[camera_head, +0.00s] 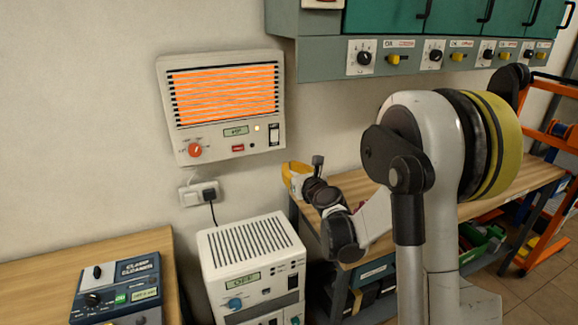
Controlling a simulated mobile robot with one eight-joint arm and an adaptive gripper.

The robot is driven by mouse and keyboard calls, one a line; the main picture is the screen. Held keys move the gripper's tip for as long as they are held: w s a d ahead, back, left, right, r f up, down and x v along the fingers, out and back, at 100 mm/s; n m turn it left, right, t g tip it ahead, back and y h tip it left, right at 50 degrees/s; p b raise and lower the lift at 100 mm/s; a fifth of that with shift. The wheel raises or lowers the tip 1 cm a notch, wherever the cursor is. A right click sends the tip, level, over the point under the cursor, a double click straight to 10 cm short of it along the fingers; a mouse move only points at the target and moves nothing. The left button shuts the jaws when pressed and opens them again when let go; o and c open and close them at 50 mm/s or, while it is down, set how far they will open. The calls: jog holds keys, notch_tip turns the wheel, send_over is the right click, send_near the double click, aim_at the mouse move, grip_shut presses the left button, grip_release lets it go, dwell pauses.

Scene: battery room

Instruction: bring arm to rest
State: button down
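My arm stands in the right half of the head view, with a large white and yellow-banded joint nearest the camera. It bends back down to a white forearm link and dark wrist joints. My gripper (317,172) is at the far end, small and dark, in front of the wall and above the left end of the wooden bench (486,196). Its fingers are too small and overlapped to tell open from shut. A yellow and white object (296,175) shows just behind it; I cannot tell whether they touch.
An orange-glowing wall heater (225,105) hangs at left above a socket (199,194). A white unit reading OFF (252,262) stands below. A clamp cleaner box (118,289) sits on the left table (30,285). Green-doored cabinets (392,17) overhang the bench; an orange rack (556,185) stands right.

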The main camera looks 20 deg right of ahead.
jog(key=s+a+r+n+g+y, duration=0.1)
jog(key=s+a+r+n+g, duration=0.1)
jog(key=s+a+n, duration=0.55)
jog(key=s+a+r+n+g+y, duration=0.2)
jog(key=s+a+n+g, duration=0.15)
jog(key=s+n, duration=0.6)
jog(key=s+f+n+g+h, duration=0.1)
jog(key=s+f+n+g, duration=0.1)
jog(key=s+n, duration=0.7)
jog(key=s+d+f+n+g+h, duration=0.1)
jog(key=s+f+n, duration=0.3)
jog(key=s+n, duration=0.5)
jog(key=s+g+h, duration=0.1)
jog(key=s, duration=0.2)
jog(key=shift+s+f+n+h+b, duration=0.2)
jog(key=shift+n+h+b, duration=0.1)
jog(key=shift+b, duration=0.1)
